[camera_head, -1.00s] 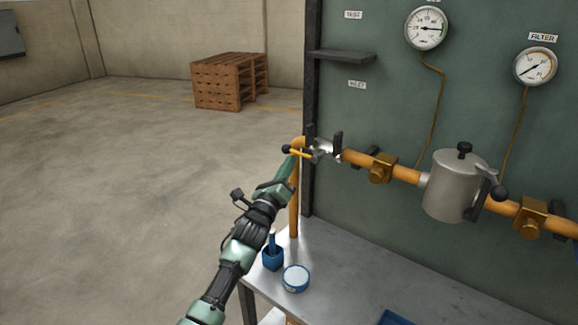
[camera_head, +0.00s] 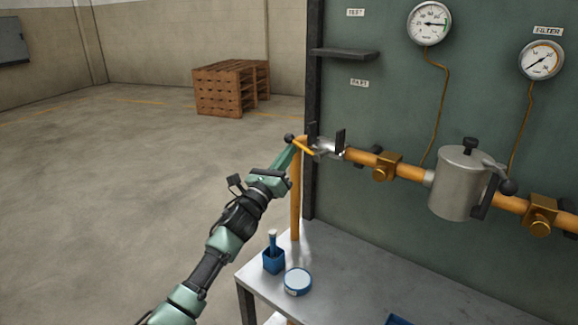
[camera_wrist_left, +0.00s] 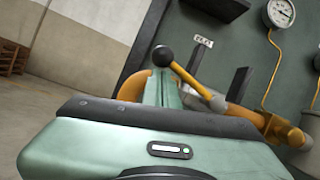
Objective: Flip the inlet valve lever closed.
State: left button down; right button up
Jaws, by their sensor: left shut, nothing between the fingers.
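The inlet valve (camera_head: 327,149) sits on the orange pipe at the left end of the green panel. Its yellow lever (camera_head: 304,147) points left and up, ending in a black ball knob (camera_head: 289,138). In the left wrist view the lever (camera_wrist_left: 192,80) slants down right from its knob (camera_wrist_left: 163,56). My left gripper (camera_head: 292,152) is shut and empty. Its fingertips are right by the lever, just below the knob; in the left wrist view the fingers (camera_wrist_left: 162,90) stand beside it. I cannot tell whether they touch. My right gripper is out of view.
The orange pipe (camera_head: 296,200) drops to the grey bench (camera_head: 345,270). A blue cup (camera_head: 273,262) and a round blue tin (camera_head: 297,282) stand on the bench's left part. A metal filter canister (camera_head: 458,185) and gauges are to the right. The floor at left is open.

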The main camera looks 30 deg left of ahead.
pick_arm(q)
notch_tip(320, 180, up, 3)
jog(key=m+h+b, duration=0.1)
jog(key=m, duration=0.2)
jog(key=m+h+b, duration=0.1)
jog(key=m+h, duration=0.1)
jog(key=m, duration=0.1)
jog(key=shift+f+b, duration=0.2)
jog(key=shift+b, duration=0.1)
jog(key=d+r+m+g+h+b, duration=0.4)
jog(key=d+r+m+h, duration=0.1)
jog(key=m, duration=0.9)
jog(key=shift+s+r+m+h, duration=0.25)
jog(key=shift+r+m+h, duration=0.05)
jog(key=shift+h, duration=0.2)
notch_tip(320, 180, up, 20)
jog(key=p, duration=0.2)
jog(key=shift+p, duration=0.3)
jog(key=shift+f, duration=0.1)
